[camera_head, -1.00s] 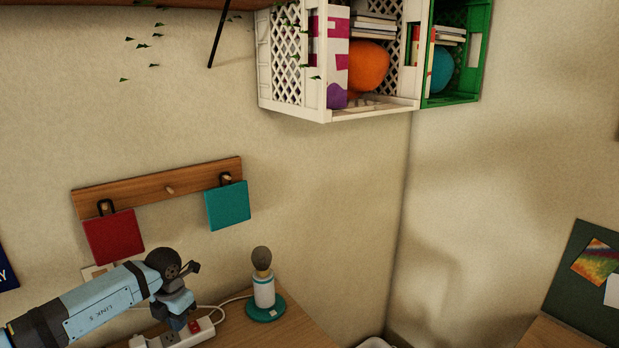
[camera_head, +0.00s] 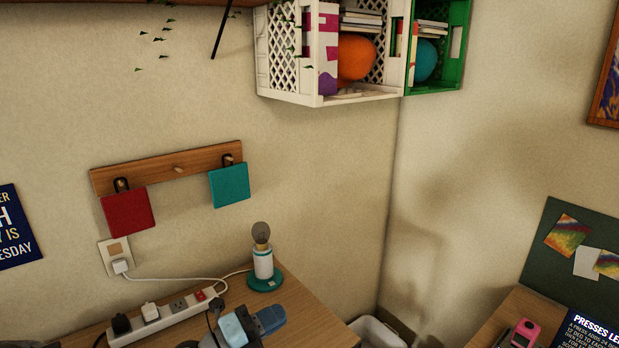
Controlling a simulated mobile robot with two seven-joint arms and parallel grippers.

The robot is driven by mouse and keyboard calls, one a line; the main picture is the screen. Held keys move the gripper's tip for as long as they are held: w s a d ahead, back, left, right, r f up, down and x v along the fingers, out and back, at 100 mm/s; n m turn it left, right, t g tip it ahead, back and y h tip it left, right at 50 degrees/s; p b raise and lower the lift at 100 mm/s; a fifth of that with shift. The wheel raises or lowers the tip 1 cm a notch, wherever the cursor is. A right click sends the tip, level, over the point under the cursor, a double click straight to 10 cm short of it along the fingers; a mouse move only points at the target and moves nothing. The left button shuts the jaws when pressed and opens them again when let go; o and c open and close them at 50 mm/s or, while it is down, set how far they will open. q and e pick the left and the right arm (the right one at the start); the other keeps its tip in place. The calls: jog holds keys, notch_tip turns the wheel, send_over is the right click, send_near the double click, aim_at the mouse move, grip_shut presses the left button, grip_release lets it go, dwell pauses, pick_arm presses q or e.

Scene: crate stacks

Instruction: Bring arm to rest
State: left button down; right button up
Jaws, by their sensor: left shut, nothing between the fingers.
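The end of my left arm shows at the bottom of the head view, in light blue and dark grey. My left gripper (camera_head: 268,320) is at its right end, low over the wooden desk (camera_head: 312,318) and right of the power strip. It is shut with nothing in it. Its fingertips are hard to make out, and I cannot tell how far it is above the desk. The rest of the arm is below the picture edge. My right gripper is not in view.
A white power strip (camera_head: 170,319) with plugs and a lamp (camera_head: 262,262) with a teal base stand on the desk near my gripper. A peg rail (camera_head: 165,168) holds red and teal squares. A white crate (camera_head: 283,52) and a green crate (camera_head: 456,52) are high up.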

pick_arm(q)
jog(key=s+a+f+n+t+y, duration=0.2)
jog(key=s+a+f+n+y, duration=0.15)
jog(key=a+n+y, duration=0.7)
jog(key=s+a+f+n+t+y, duration=0.25)
jog(key=s+a+n+y, duration=0.35)
jog(key=n, duration=0.8)
jog(key=s+a+f+n+g, duration=0.1)
jog(key=s+f+n+g, duration=0.2)
jog(key=s, duration=0.4)
jog(key=s+a+f+g, duration=0.1)
jog(key=s+f+g, duration=0.2)
jog(key=s+g, duration=0.3)
jog(key=s+a+f+n+g, duration=0.1)
jog(key=s+f+n+g, duration=0.15)
jog(key=s, duration=0.55)
jog(key=w+d+f+t+h+p, duration=0.1)
jog(key=w+d+f+t, duration=0.2)
jog(key=f, duration=0.2)
jog(key=w+d+f+m+t+h+p, duration=0.1)
jog(key=w+d+f+t+h+p, duration=0.1)
jog(key=w+d+f+t, duration=0.1)
notch_tip(320, 180, down, 2)
jog(key=shift+w+d+f+m+t, duration=0.2)
jog(key=shift+w+m+t, duration=0.15)
jog(key=shift+t, duration=0.45)
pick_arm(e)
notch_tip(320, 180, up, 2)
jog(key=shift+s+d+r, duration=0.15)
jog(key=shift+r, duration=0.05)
